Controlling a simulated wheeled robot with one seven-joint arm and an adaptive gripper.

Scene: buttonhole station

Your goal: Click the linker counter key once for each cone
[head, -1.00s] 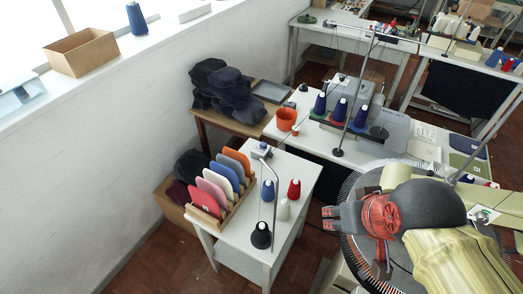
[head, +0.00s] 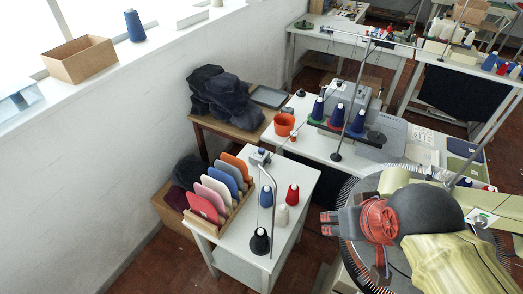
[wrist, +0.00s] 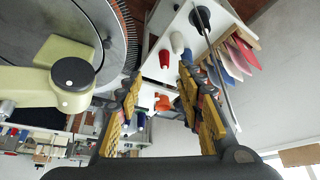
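My gripper (head: 328,222) is at the lower right in the head view, over the left rim of the round linker dial (head: 352,252). In the wrist view my gripper (wrist: 160,75) is open, with nothing between its yellow-padded fingers. The red cone (wrist: 178,41) and white cone (wrist: 165,58) also show in the wrist view. A green-marked white plate (head: 484,218) is on the linker side. I cannot make out the counter key.
The white table (head: 232,246) also bears a rack of colored panels (head: 218,192), a small grey device (head: 260,156) and a bent metal post. Open floor (head: 150,268) lies at the lower left.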

